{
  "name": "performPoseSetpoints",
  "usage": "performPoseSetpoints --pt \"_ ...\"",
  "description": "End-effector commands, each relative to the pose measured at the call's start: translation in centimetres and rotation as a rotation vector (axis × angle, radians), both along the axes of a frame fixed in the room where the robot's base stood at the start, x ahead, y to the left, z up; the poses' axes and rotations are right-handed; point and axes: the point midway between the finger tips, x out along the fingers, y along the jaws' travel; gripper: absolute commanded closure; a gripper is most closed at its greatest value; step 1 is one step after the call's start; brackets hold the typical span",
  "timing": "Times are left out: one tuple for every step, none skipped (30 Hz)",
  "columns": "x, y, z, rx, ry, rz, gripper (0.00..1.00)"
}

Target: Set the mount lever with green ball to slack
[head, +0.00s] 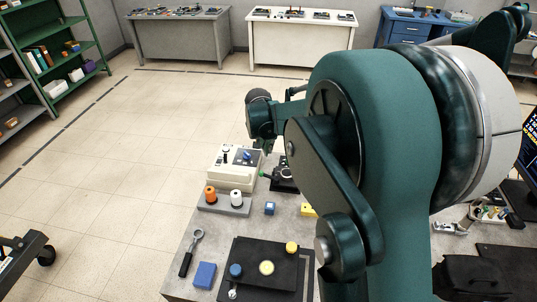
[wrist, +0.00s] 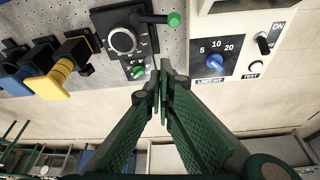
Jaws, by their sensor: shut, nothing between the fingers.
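In the wrist view a black mount (wrist: 118,40) with a round silver-rimmed dial stands on the grey perforated surface. A black lever (wrist: 152,18) sticks out from its top to the right and ends in a green ball (wrist: 174,19). A smaller green piece (wrist: 138,72) sits low on the mount's face; the markings beside the dial are too small to read. In the head view the mount (head: 284,176) is partly hidden by my arm, with a green spot at its left. My gripper (wrist: 163,72) is shut and empty, below the green ball in the wrist view and apart from it.
A cream control box (wrist: 245,50) with a blue knob and switches stands right of the mount. Yellow (wrist: 47,88) and blue (wrist: 14,84) pieces lie left of it. In the head view, a grey rack (head: 224,207) with orange and white pieces stands in front of the box.

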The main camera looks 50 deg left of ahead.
Motion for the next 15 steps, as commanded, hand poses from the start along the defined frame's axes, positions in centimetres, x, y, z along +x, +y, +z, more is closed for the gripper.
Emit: performPoseSetpoints --pt "0.1 0.1 -0.3 0.000 0.000 0.000 1.00" --pt "0.2 0.1 -0.5 0.000 0.000 0.000 1.00" --pt "0.3 0.2 -0.8 0.000 0.000 0.000 1.00" --pt "0.3 0.2 -1.0 0.000 0.000 0.000 1.00" --pt "0.4 0.3 -1.3 0.000 0.000 0.000 1.00" --pt "0.5 0.4 -1.7 0.000 0.000 -0.001 1.00" --pt "0.6 0.4 -2.0 0.000 0.000 -0.001 1.00" --pt "0.7 0.5 -2.3 0.000 0.000 -0.001 1.00" --pt "0.9 0.6 -2.7 0.000 0.000 -0.001 1.00" --pt "1.0 0.6 -3.1 0.000 0.000 -0.001 1.00" --pt "1.1 0.7 -3.5 0.000 0.000 -0.001 1.00" --pt "1.2 0.8 -3.9 0.000 0.000 -0.001 1.00" --pt "1.3 0.9 -4.3 0.000 0.000 -0.001 1.00" --pt "1.5 1.0 -4.7 0.000 0.000 -0.001 1.00" --pt "1.6 1.1 -5.1 0.000 0.000 -0.001 1.00"
